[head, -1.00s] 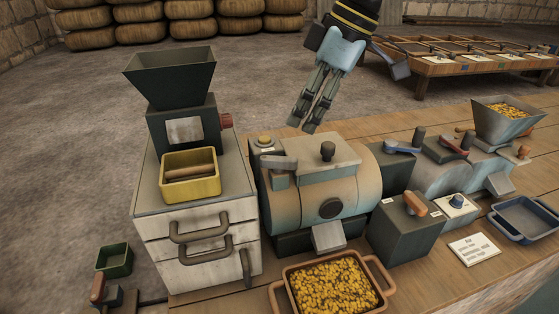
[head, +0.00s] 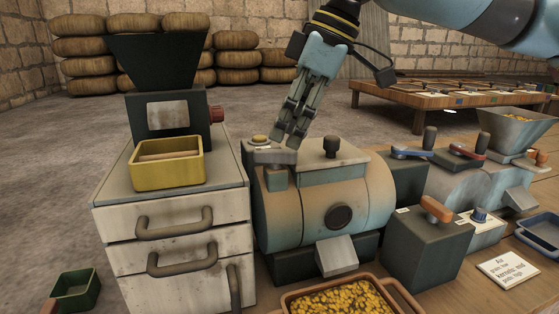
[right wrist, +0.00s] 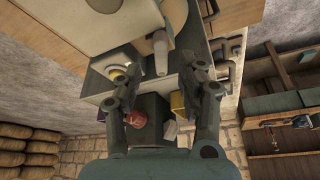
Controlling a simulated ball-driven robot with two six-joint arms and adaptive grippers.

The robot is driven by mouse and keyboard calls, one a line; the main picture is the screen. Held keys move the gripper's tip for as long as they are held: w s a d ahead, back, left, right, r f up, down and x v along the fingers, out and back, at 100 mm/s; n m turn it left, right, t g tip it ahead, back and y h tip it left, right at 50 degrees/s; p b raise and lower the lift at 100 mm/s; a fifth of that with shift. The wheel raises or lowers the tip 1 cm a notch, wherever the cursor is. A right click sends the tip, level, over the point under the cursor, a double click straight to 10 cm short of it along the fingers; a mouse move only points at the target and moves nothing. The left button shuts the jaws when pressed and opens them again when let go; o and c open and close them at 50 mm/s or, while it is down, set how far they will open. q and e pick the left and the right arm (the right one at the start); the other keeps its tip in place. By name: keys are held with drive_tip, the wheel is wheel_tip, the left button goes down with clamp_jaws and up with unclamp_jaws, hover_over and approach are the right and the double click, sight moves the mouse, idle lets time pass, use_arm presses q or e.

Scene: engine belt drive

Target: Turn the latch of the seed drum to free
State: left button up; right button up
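The seed drum (head: 325,212) is the tan, rounded machine in the middle of the head view, with a round dark knob on its front. Its latch, a grey lever (head: 268,156), lies at its upper left, beside a yellow button. My right gripper (head: 288,138) points down just behind and over the lever, partly overlapping it. In the right wrist view my right gripper (right wrist: 160,72) has its fingers spread, with the grey lever (right wrist: 161,55) showing between them. I cannot tell whether a finger touches it. My left gripper is not in view.
The white drawer cabinet (head: 185,235) with a hopper (head: 158,62) and yellow tray (head: 168,172) stands close on the left. A dark box with an orange lever (head: 436,208) stands on the right. A pan of yellow kernels (head: 335,303) is in front.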

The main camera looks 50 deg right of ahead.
sight(278, 150)
drive_tip(key=shift+b+x, duration=0.55)
drive_tip(key=shift+x, duration=1.45)
clamp_jaws()
